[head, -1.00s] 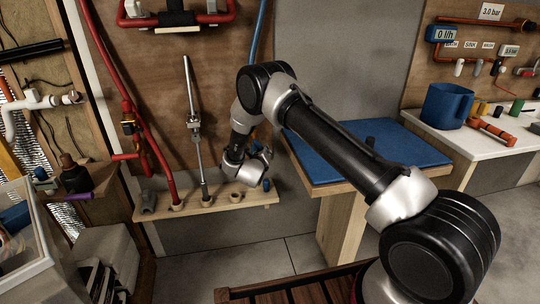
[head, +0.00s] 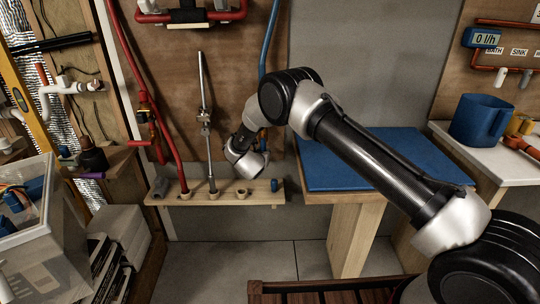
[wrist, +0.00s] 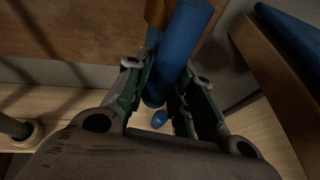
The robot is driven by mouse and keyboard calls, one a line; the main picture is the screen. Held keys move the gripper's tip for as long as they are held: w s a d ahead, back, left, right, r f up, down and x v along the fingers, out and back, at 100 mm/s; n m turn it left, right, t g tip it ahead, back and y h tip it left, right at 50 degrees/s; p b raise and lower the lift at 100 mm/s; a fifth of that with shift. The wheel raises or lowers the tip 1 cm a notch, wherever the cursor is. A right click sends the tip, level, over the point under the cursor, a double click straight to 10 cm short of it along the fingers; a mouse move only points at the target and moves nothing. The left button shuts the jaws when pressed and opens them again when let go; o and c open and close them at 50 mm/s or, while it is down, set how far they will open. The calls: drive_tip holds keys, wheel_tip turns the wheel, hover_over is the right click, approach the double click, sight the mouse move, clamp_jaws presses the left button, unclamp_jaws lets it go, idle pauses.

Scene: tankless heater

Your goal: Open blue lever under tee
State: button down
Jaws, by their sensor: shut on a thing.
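The blue lever (wrist: 183,45) shows in the wrist view as a thick blue bar running from the top edge down between my fingers. My gripper (wrist: 163,88) is shut on it, one finger on each side. A brass-coloured part (wrist: 155,12) and a narrower blue piece show just behind the lever. In the head view a blue pipe (head: 269,40) comes down the wooden panel and passes behind my arm. My wrist hides the lever and fingers there. I cannot make out the tee.
A wooden ledge (head: 222,200) with holes and a small blue plug (head: 274,185) lies below; the plug also shows in the wrist view (wrist: 159,119). A red pipe (head: 168,130) stands left. A blue-topped bench (head: 345,180) stands close on the right.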

idle(0.3)
drive_tip(key=c, duration=1.2)
unclamp_jaws()
drive_tip(key=v, duration=1.2)
